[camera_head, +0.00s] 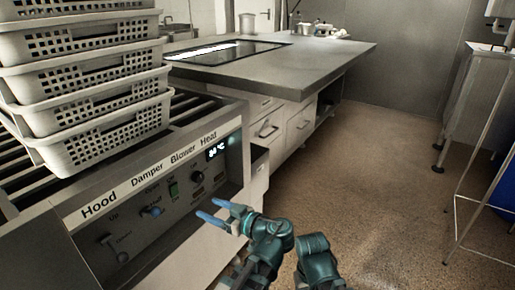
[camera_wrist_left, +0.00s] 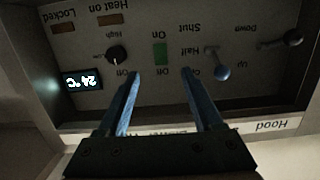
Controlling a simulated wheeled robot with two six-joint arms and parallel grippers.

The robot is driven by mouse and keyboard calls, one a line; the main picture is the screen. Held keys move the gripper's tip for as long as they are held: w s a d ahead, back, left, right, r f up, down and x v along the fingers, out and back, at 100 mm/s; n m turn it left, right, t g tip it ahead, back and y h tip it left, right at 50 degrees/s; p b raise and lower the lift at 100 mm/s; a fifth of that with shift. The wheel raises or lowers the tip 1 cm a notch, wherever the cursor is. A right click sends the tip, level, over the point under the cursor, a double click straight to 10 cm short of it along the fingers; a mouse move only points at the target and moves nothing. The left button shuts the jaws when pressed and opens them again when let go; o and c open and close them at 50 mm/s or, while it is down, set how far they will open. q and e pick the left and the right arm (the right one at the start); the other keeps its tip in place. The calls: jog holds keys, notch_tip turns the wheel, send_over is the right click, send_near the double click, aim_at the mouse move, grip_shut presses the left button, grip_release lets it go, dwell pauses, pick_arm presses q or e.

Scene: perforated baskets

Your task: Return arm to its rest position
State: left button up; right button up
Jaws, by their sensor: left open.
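My left gripper (camera_head: 209,209) is open and empty, its two blue fingers pointing at the machine's control panel (camera_head: 135,232). The left wrist view shows the fingers apart (camera_wrist_left: 160,74), below the green blower switch (camera_wrist_left: 160,53); I see no contact with any control. My teal arm (camera_head: 272,245) reaches in from the bottom of the head view. My right gripper is not in view.
Stacked perforated baskets (camera_head: 100,142) stand on the machine.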

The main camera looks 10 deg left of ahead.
pick_arm(q)
jog(key=s+d+f+m+g+h+p, duration=0.2)
jog(key=s+d+f+m+g+h, duration=0.1)
jog(key=s+d+f+m+h, duration=0.5)
jog(key=s+d+f+m+g+h+p, duration=0.3)
jog(key=d+f+m+h, duration=0.3)
jog(key=d+m, duration=0.35)
notch_tip(320, 180, up, 38)
jog(key=p, duration=3.7)
jog(key=shift+s+d, duration=0.15)
jog(key=shift+d, duration=0.05)
